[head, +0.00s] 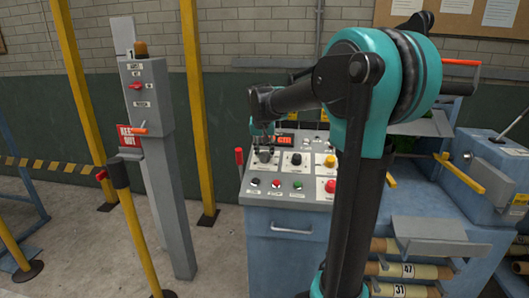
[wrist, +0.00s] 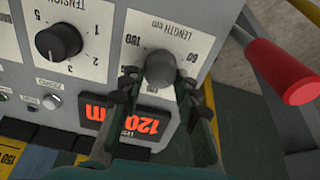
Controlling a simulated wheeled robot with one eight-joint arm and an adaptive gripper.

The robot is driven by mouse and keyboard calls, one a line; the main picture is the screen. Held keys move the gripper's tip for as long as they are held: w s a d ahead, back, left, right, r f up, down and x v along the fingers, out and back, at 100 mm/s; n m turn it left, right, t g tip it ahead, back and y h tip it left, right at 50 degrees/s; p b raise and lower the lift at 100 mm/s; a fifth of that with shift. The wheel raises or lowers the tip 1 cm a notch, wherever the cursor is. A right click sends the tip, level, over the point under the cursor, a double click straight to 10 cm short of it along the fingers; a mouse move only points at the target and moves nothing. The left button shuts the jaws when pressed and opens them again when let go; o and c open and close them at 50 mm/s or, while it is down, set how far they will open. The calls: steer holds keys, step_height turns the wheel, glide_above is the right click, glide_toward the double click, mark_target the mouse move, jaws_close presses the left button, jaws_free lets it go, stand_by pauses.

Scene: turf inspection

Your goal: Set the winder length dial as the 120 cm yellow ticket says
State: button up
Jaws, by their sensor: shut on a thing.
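The length dial (wrist: 160,68) is a dark grey knob on the grey panel, under the inverted label "LENGTH cm". The wrist view shows the panel upside down, with 180 and 60 beside the knob. My gripper (wrist: 160,84) has one finger on each side of the knob and is shut on it. In the head view, my gripper (head: 264,143) is at the panel's upper left. An orange-lit display (wrist: 140,122) near the dial appears to read 120 cm. I cannot make out a yellow ticket reading 120 cm.
The tension knob (wrist: 58,42) sits beside the length dial. A red-handled lever (wrist: 285,70) stands close by the panel's edge. Coloured buttons (head: 276,184) and a red knob (head: 330,186) are on the console's front. A grey post (head: 155,150) stands left.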

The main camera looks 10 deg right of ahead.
steer(key=shift+m, duration=0.3)
steer(key=m, duration=1.1)
steer(key=shift+d+h, duration=0.1)
steer(key=shift+h, duration=0.2)
stand_by(0.3)
steer(key=o, duration=1.2)
steer(key=shift+c, duration=0.2)
steer(key=shift+s, duration=0.1)
steer(key=v, duration=1.2)
